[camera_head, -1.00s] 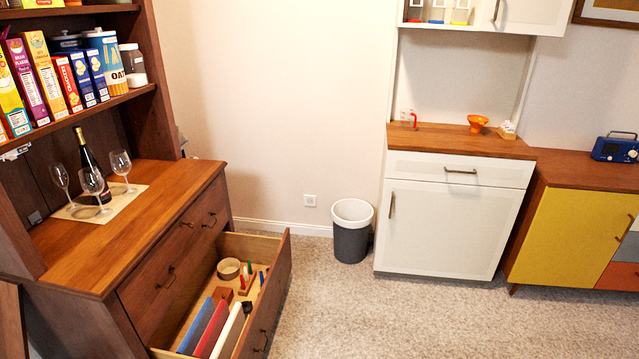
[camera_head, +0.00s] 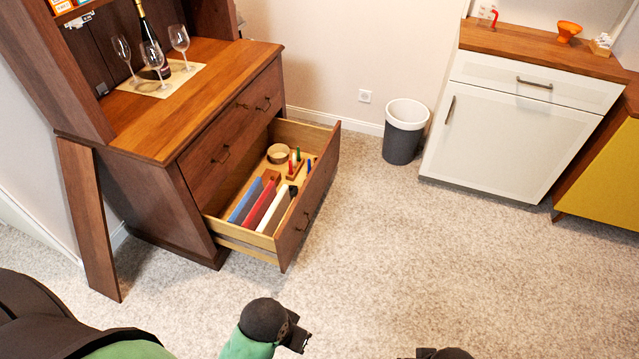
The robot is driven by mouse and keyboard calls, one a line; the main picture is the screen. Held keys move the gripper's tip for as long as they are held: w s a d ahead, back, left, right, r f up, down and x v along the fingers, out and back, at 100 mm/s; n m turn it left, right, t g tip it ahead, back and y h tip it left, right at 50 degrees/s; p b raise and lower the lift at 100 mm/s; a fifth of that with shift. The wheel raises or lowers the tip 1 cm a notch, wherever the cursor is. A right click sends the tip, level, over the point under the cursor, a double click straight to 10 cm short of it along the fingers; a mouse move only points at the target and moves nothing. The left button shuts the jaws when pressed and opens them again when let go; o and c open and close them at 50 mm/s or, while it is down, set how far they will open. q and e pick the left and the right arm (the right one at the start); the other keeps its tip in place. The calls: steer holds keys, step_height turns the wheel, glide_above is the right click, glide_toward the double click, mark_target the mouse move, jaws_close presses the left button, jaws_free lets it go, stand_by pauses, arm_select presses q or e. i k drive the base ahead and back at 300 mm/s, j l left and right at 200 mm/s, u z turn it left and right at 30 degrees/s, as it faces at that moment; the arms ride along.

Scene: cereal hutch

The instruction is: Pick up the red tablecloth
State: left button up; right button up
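A red folded cloth (camera_head: 260,207), which looks like the red tablecloth, stands on edge in the open lower drawer (camera_head: 291,240) of the wooden hutch. It sits between a blue folded cloth (camera_head: 244,202) and a white one (camera_head: 276,209). Its lower part is hidden. My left gripper (camera_head: 298,337) is at the bottom of the view, over the carpet, in front of the drawer and apart from it; its fingers are not clear. Only the top of a dark part of my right arm or gripper (camera_head: 440,354) shows at the bottom edge.
The drawer also holds a round container (camera_head: 278,153) and a small rack (camera_head: 296,167) with coloured items. Wine glasses (camera_head: 152,56) and a bottle (camera_head: 149,38) stand on the hutch top. A wooden board (camera_head: 88,218) leans at its side. A bin (camera_head: 404,131) stands behind open carpet.

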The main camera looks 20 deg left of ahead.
mark_target(256, 216)
steer(key=j+u, duration=0.15)
steer(key=u, duration=0.3)
steer(key=j+u, duration=0.15)
steer(key=u, duration=0.25)
